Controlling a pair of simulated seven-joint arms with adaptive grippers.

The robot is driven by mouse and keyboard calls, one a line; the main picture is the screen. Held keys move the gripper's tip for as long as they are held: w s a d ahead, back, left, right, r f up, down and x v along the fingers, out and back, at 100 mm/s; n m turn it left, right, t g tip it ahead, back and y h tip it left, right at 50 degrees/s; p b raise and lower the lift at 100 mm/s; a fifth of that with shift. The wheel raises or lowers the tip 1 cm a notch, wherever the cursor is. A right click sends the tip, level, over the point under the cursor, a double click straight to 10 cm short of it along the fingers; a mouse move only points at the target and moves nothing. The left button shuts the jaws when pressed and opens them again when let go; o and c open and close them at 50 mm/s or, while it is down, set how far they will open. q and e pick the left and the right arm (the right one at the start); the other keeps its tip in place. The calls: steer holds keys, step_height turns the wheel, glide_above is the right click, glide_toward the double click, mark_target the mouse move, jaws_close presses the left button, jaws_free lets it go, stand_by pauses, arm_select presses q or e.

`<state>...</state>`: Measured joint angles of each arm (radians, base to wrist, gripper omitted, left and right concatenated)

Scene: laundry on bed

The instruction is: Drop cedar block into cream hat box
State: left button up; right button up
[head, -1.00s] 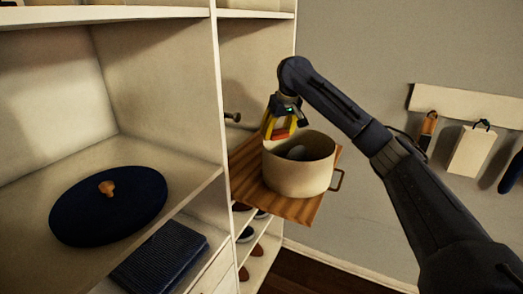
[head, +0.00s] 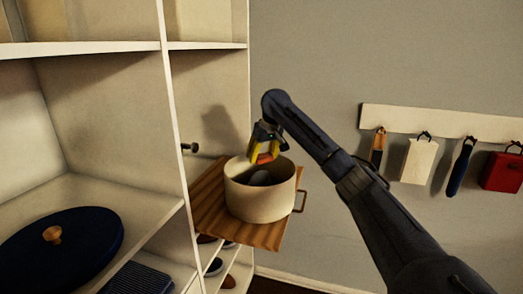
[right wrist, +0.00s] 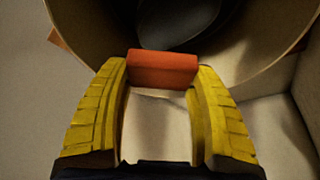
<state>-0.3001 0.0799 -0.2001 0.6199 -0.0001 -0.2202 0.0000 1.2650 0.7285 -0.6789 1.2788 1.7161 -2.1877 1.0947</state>
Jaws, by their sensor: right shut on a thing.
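The cream hat box (head: 258,203) is a round, open-topped box on a wooden board in the head view. A dark rounded thing (head: 259,178) lies inside it; it also shows in the right wrist view (right wrist: 180,22). My right gripper (head: 264,154) has yellow fingers and is shut on the reddish-orange cedar block (right wrist: 162,69). The block is held crosswise between the fingertips. The gripper is over the back part of the box opening, with the block near rim height. In the right wrist view the box's curved rim shows beyond the block. My left gripper is not in view.
The wooden board (head: 213,221) juts out from a cream shelf unit (head: 176,120). A navy round thing with a wooden knob (head: 52,235) lies on the left shelf. Shoes stand below the board. A wall rail (head: 440,121) holds several hanging items at right.

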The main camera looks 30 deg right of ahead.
steer(key=shift+f, duration=1)
steer(key=o, duration=1)
steer(key=v, duration=1.2)
